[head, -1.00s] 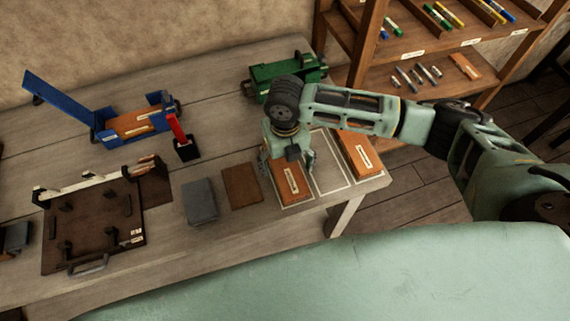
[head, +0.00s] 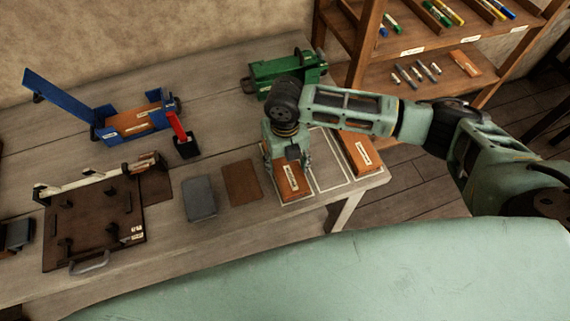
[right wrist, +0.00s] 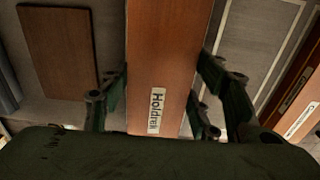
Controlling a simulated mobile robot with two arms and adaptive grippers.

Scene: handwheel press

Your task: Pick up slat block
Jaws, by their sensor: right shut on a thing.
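The slat block (head: 293,183) is an orange-brown wooden block with a white label. It sits in the left of the white-outlined areas at the right end of the table. My right gripper (head: 287,164) is above it with its fingers shut on the block's two long sides. I cannot tell whether the block is clear of the table. My left gripper is not in view.
A similar labelled block (head: 360,152) lies to the right, past an empty outlined area (head: 328,165). A brown pad (head: 242,183) and a grey block (head: 199,197) lie to the left. A green fixture (head: 280,75) stands behind, a blue fixture (head: 133,120) at back left. A shelf (head: 430,60) stands beyond.

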